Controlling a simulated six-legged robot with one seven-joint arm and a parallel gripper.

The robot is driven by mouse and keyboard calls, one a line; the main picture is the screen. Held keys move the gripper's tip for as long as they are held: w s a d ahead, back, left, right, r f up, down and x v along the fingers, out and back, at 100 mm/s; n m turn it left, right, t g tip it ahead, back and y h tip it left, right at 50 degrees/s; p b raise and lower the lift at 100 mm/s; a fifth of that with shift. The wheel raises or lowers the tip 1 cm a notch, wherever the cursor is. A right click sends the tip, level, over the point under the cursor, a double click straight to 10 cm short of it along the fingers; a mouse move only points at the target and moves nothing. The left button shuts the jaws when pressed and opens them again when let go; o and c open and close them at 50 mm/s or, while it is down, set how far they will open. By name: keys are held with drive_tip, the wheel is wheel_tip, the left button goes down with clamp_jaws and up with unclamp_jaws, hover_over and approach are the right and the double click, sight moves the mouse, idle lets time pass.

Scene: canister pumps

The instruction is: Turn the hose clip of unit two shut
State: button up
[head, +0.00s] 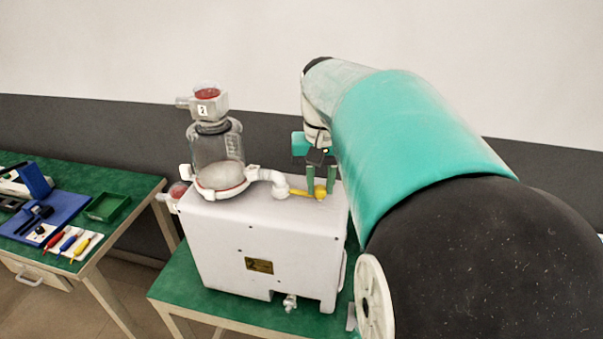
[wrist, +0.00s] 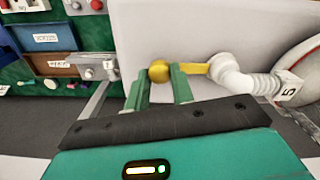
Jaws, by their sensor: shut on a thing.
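Unit two is a white pump box (head: 262,240) with a clear canister (head: 216,155) on top, tagged 2. A white corrugated hose (head: 270,177) runs from the canister to the box top; it also shows in the wrist view (wrist: 258,84). The hose clip (head: 299,192) is a yellow lever with a round knob, pointing right from the hose foot. In the wrist view the clip (wrist: 196,68) lies level, pointing left from the hose. My gripper (head: 320,187) has its green fingers on either side of the knob, shut on it; its fingers also show in the wrist view (wrist: 160,84).
The box stands on a green-topped table (head: 180,290). A second green table (head: 130,185) at left carries a blue tray (head: 45,215), a green bin (head: 107,207) and several coloured tools. A floor gap separates the tables. A grey wall rises behind.

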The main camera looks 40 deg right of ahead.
sight(320, 187)
drive_tip(key=shift+w+r, duration=0.1)
drive_tip(key=shift+r, duration=0.05)
drive_tip(key=o, duration=1)
wheel_tip(320, 187, up, 14)
drive_tip(key=shift+f, duration=0.15)
drive_tip(key=s+a+f+n+t, duration=0.1)
drive_tip(key=a+f+n+t, duration=0.1)
drive_tip(key=a+f, duration=0.4)
drive_tip(key=s+a+f+n+t, duration=0.1)
drive_tip(key=s+a+f+n, duration=0.1)
drive_tip(key=a+f, duration=0.4)
drive_tip(key=s+a+f+n+t, duration=0.2)
drive_tip(key=a+f, duration=0.3)
drive_tip(key=a, duration=0.5)
drive_tip(key=shift+s+a+f+n+t, duration=0.15)
drive_tip(key=shift+a+f+n+t, duration=0.2)
drive_tip(key=shift+n, duration=0.45)
